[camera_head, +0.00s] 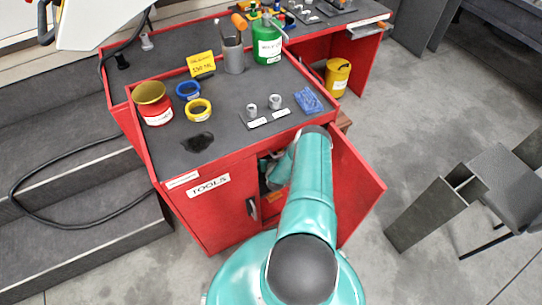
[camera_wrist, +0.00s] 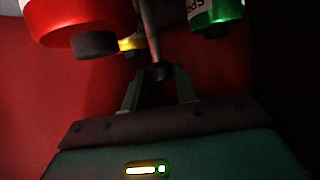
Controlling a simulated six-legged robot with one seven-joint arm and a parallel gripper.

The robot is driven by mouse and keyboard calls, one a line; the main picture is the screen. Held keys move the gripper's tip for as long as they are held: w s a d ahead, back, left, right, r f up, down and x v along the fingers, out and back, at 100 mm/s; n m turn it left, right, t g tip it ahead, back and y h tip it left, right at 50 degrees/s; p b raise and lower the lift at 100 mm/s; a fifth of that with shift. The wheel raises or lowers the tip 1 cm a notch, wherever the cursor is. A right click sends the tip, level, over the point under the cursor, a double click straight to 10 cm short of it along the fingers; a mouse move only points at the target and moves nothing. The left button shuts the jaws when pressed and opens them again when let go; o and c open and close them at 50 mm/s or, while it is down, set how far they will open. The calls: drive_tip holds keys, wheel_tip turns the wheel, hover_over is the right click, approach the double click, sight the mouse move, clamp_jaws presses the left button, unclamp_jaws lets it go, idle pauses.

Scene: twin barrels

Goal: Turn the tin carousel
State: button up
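The tin carousel shows in part in the dark wrist view. I see a red tin (camera_wrist: 72,22) at upper left, a green tin (camera_wrist: 214,14) at upper right and a small yellow piece (camera_wrist: 130,43) behind. A thin grey rod (camera_wrist: 151,32) comes down between them to a dark end. My gripper (camera_wrist: 158,74) has its two fingers apart, with the rod's end near the gap between the tips. I cannot tell whether they touch it. In the head view my arm reaches into the red cabinet (camera_head: 222,215), and my gripper is hidden there.
The cabinet's right door (camera_head: 352,188) stands open beside my arm. The left door with a dark handle (camera_head: 252,207) is shut. Tins, rings and a green can (camera_head: 267,45) stand on the bench top.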

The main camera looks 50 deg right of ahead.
clamp_jaws()
